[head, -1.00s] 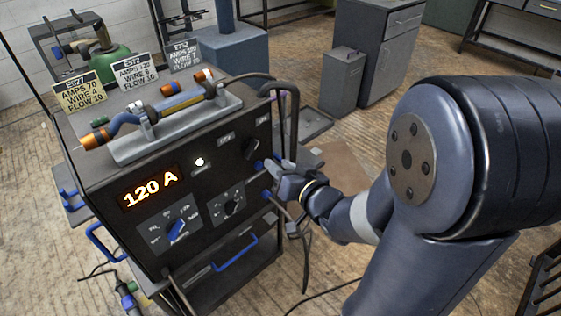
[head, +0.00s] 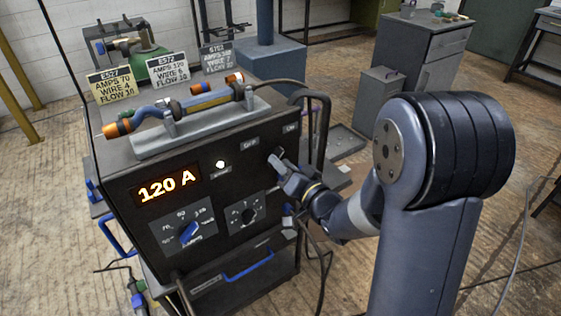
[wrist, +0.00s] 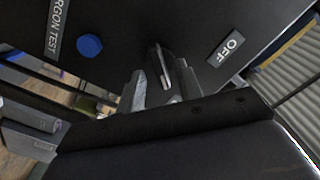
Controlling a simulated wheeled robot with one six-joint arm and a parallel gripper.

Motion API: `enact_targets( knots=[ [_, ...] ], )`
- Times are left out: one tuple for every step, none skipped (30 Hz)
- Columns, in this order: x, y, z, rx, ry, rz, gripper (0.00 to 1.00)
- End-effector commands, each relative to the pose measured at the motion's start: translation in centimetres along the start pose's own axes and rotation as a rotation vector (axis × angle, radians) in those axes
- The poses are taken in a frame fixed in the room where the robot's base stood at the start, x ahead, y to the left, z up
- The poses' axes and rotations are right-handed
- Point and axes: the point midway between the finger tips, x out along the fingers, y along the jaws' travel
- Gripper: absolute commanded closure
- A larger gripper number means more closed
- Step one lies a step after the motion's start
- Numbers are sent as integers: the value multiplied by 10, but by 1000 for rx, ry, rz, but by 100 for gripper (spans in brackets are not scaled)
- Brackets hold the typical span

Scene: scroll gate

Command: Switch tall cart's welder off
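The black welder (head: 150,225) sits on the tall cart, its orange display (head: 169,190) reading 120 A and a white lamp (head: 220,164) lit. Its rotary power switch is mostly hidden behind my gripper (head: 279,162) in the head view, between two small labels. In the wrist view the dark switch handle (wrist: 160,65) stands between the fingers of my gripper (wrist: 163,85). The fingers look open, with a small gap at the handle's sides. The OFF label (wrist: 231,45) is right of the handle there.
A blue argon test button (wrist: 89,45) is left of the switch in the wrist view. Grey cabinets (head: 425,55) stand behind. Hoses hang at the cart's right side.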

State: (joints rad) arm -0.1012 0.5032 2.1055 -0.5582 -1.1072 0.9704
Motion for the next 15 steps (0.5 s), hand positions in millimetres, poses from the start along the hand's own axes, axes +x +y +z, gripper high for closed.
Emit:
enact_targets(
  knots=[
    [6,0,0,0,-1,-1,66],
    [8,0,0,0,0,-1,66],
    [11,0,0,0,0,0,66],
    [12,0,0,0,0,0,66],
    [13,0,0,0,0,0,66],
    [14,0,0,0,0,1,66],
    [15,0,0,0,0,1,66],
    [15,0,0,0,0,1,66],
    [15,0,0,0,0,1,66],
    [15,0,0,0,0,1,66],
    [15,0,0,0,0,1,66],
    [15,0,0,0,0,1,66],
    [15,0,0,0,0,1,66],
    [15,0,0,0,0,1,67],
    [15,0,0,0,0,1,70]
  ],
)
